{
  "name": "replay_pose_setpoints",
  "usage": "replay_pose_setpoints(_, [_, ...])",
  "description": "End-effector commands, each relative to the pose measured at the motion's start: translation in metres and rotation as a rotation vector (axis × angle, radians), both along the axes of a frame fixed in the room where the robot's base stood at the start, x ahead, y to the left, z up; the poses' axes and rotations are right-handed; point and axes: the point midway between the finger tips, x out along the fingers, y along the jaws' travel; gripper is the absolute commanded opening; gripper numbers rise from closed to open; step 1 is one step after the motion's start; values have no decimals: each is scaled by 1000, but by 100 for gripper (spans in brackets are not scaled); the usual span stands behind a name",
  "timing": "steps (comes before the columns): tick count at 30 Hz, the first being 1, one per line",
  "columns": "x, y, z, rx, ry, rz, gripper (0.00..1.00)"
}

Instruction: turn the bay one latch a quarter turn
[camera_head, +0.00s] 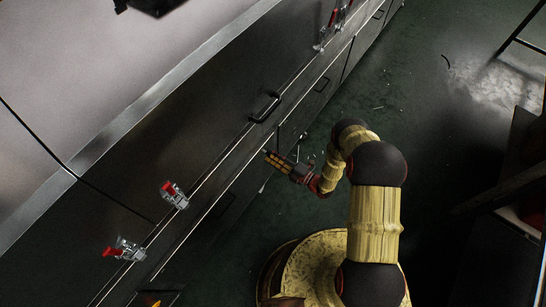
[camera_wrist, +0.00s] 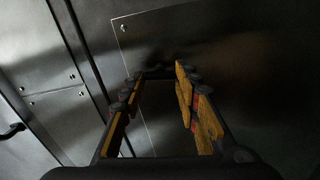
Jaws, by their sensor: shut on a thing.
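My gripper (camera_head: 268,155) reaches left to the face of the long dark metal dryer. In the wrist view my gripper (camera_wrist: 153,85) has its yellow-padded fingers apart, on either side of a dark bar (camera_wrist: 155,74) near their tips. The gripper is shut on this bar. The picture is too dark to tell whether it is the bay one latch or which way it is turned. The bar's ends are hidden by the fingers.
Red-handled toggle clamps (camera_head: 174,194) (camera_head: 126,249) sit along the dryer's edge at lower left, with more (camera_head: 321,38) at the top. A black pull handle (camera_head: 264,107) is above my gripper. The green floor (camera_head: 400,95) right of the dryer is mostly open.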

Motion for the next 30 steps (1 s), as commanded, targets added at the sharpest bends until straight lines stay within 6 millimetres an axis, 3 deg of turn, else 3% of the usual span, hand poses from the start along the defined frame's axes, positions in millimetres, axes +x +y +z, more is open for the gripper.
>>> replay_pose_setpoints(10, [-1, 1, -2, -90, -112, 1, 6])
replay_pose_setpoints(27, [-1, 1, -2, -107, -134, 1, 6])
replay_pose_setpoints(28, [-1, 1, -2, -106, -133, 1, 33])
replay_pose_setpoints(30, [-1, 1, -2, -106, -133, 1, 37])
